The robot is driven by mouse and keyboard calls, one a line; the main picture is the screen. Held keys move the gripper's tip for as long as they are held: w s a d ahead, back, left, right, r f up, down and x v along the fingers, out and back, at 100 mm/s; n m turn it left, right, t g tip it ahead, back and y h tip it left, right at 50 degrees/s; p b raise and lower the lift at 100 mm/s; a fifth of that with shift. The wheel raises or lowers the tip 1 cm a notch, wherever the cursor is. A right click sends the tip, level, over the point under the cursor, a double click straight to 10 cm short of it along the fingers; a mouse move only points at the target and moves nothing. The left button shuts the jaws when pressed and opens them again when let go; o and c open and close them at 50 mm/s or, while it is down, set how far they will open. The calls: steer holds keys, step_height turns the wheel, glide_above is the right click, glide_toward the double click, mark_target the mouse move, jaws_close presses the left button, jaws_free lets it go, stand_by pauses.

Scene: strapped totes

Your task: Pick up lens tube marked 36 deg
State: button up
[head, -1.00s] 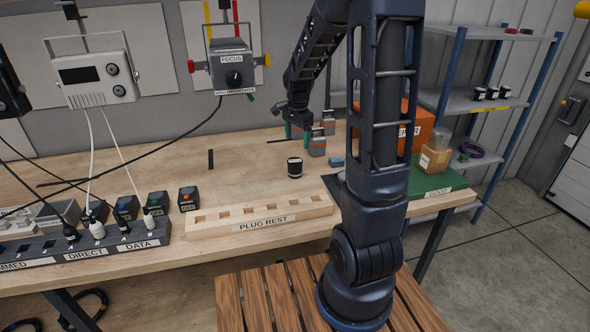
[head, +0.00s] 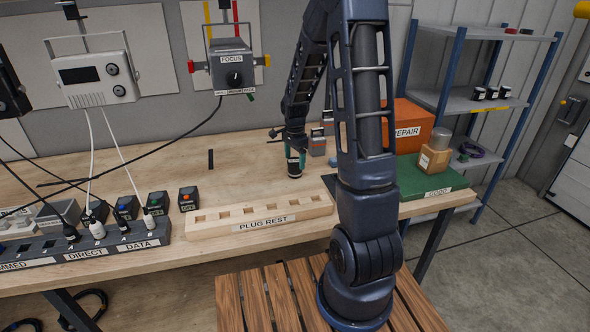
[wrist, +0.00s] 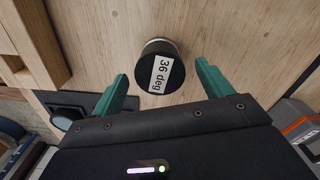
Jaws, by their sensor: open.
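The lens tube (wrist: 161,70) is a short black cylinder with a white label reading "36 deg" on its top in the wrist view. In the head view the lens tube (head: 295,171) stands upright on the wooden bench, its upper part partly hidden by my gripper. My gripper (head: 294,158) is over it with green fingers pointing down. In the wrist view my gripper (wrist: 161,80) is open, with one finger to each side of the tube and a gap on both sides. The tube lies toward the far end of the fingers.
The wooden plug rest (head: 258,216) lies in front of the tube. Grey and orange blocks (head: 317,143) stand behind it to the right. The green "GOOD" mat (head: 440,181) and orange "REPAIR" bin (head: 412,117) are further right. The bench to the left of the tube is clear.

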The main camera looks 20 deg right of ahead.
mark_target(295, 161)
steer(key=shift+f, duration=1.95)
steer(key=c, duration=1.3)
steer(key=shift+o, duration=0.2)
steer(key=shift+r, duration=0.15)
